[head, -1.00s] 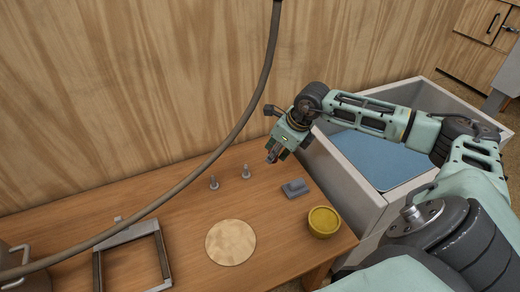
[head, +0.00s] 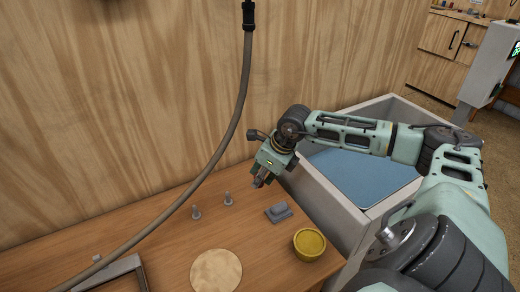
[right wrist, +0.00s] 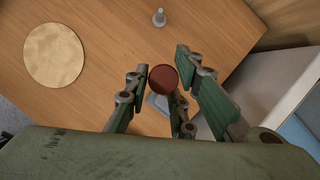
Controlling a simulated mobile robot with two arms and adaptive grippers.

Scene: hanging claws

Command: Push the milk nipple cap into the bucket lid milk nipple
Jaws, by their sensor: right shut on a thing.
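My right gripper (head: 262,180) hangs over the table near the back wall in the head view. In the right wrist view, its fingers (right wrist: 163,82) are closed around a dark red round piece (right wrist: 163,79), which looks like the milk nipple cap. The piece cannot be made out in the head view. Two small grey upright pegs (head: 196,212) (head: 228,199) stand on the table left of the gripper; one peg also shows in the right wrist view (right wrist: 159,18). I cannot make out the bucket lid with its milk nipple. My left gripper is not in view.
A grey block (head: 278,212), a yellow bowl (head: 309,244) and a pale round disc (head: 216,270) are on the table (head: 165,238). A hose (head: 225,135) hangs left of my gripper. A grey frame (head: 112,272) lies at lower left. A light-walled bin (head: 333,213) stands at right.

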